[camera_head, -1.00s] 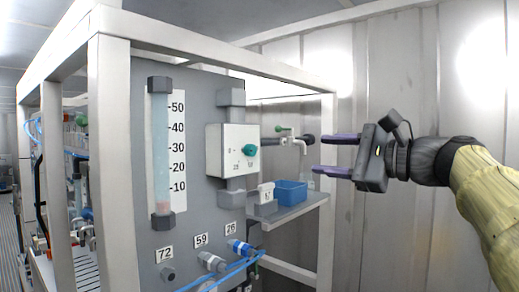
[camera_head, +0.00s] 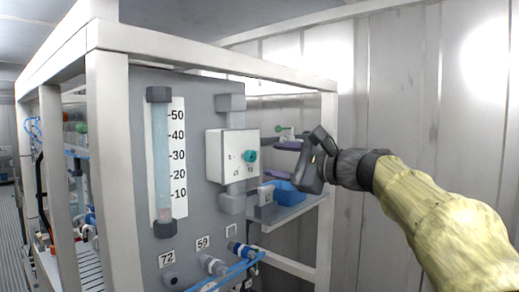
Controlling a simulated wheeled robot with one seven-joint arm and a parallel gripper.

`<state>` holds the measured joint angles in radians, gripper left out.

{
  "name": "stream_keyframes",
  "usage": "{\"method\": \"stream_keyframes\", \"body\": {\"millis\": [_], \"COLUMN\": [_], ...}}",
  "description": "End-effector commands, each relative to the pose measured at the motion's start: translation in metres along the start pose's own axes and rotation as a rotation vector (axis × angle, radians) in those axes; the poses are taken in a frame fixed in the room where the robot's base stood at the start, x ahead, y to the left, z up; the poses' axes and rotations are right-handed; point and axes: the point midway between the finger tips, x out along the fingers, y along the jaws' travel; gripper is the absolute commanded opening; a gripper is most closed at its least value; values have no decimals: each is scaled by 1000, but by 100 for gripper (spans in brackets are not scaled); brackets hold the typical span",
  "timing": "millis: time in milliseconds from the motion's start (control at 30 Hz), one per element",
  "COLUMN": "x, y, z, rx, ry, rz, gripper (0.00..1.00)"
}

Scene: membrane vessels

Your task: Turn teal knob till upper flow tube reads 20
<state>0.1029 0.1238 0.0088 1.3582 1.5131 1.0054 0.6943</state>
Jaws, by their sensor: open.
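The teal knob (camera_head: 250,156) sits on the front of a white box (camera_head: 229,157) on the grey panel. The box's small markings are too small to read surely. The upper flow tube (camera_head: 161,160) stands upright on the panel, left of the box, beside a scale (camera_head: 178,155) marked 10 to 50. A reddish part shows low in the tube, roughly near or below the 10 mark; the exact reading is not clear. My gripper (camera_head: 276,160) is open and empty, its purple fingers pointing left toward the knob, apart from it in the picture.
A blue bin (camera_head: 287,194) stands on a shelf (camera_head: 296,211) behind and below my gripper. A white frame post (camera_head: 326,190) stands near my wrist. Blue hoses (camera_head: 228,271) and fittings labelled 72 and 59 are low on the panel.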

Motion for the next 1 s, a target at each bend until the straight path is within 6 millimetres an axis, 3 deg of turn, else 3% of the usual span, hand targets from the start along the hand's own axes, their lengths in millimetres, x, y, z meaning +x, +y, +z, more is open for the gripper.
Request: {"method": "stream_keyframes", "body": {"millis": [300,700,933,1000], "x": [51,60,60,60], "y": [-2,0,0,0], "z": [1,0,0,0], "rx": [2,-1,-1,-1], "ry": [-1,1,0,0], "rz": [2,-1,0,0], "gripper": [49,49,4,4]}}
